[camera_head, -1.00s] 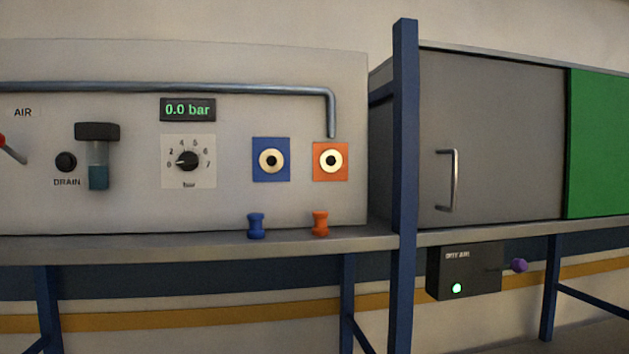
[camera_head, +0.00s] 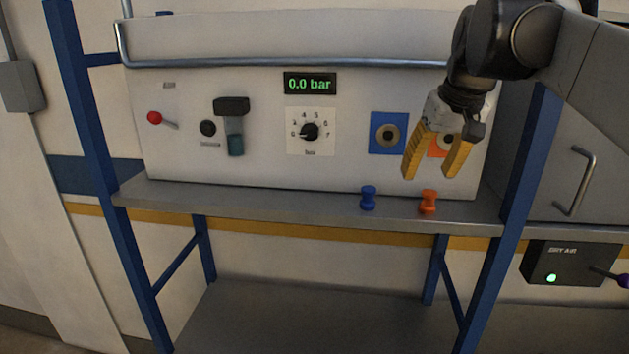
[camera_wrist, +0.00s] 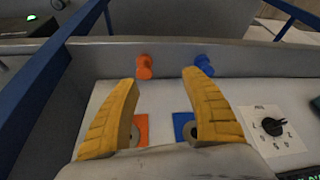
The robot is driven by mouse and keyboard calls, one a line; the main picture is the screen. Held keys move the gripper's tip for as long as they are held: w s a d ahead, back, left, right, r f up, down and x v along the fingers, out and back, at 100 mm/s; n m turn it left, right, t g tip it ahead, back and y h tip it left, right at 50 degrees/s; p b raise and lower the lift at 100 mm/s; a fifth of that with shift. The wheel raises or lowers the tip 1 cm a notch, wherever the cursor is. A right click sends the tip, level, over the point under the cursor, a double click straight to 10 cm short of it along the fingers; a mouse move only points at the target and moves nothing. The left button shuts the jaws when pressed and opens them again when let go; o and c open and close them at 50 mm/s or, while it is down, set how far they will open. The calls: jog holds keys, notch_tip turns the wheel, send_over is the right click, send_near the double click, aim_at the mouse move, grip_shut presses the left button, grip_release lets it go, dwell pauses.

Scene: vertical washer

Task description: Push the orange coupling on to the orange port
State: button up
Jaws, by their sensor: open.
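The orange coupling (camera_head: 428,201) stands upright on the shelf edge below the panel, to the right of the blue coupling (camera_head: 368,197). In the wrist view the orange coupling (camera_wrist: 144,67) shows beyond my fingertips, nearer the left one. The orange port (camera_head: 437,149) is on the panel's right side, partly hidden behind my fingers. It also shows in the wrist view (camera_wrist: 142,127), partly covered by the left finger. My gripper (camera_head: 432,176) is open and empty, with yellow fingers pointing down, in front of the orange port and above the orange coupling. My gripper also fills the wrist view (camera_wrist: 160,82).
The blue port (camera_head: 388,133) is left of the orange one. A pressure dial (camera_head: 310,131) and a display reading 0.0 bar (camera_head: 310,84) are further left. A blue post (camera_head: 520,165) stands right of the panel. The shelf (camera_head: 260,205) is clear left of the couplings.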

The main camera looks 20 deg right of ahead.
jog(key=d+r, duration=0.2)
jog(key=d, duration=0.1)
jog(key=shift+s+d+r, duration=0.15)
jog(key=shift+s+d, duration=0.1)
jog(key=shift+s, duration=0.15)
send_over(431, 193)
jog(key=s, duration=0.1)
jog(key=f, duration=0.4)
jog(key=shift+s+a+f+p, duration=0.15)
jog(key=shift+s+f+p, duration=0.1)
jog(key=shift+p, duration=0.1)
jog(key=shift+f, duration=0.35)
jog(key=shift+w, duration=0.1)
jog(key=p+x, duration=0.1)
jog(key=x, duration=0.4)
jog(key=shift+a+f+p, duration=0.1)
jog(key=shift+f+p, duration=0.1)
jog(key=shift+p, duration=0.15)
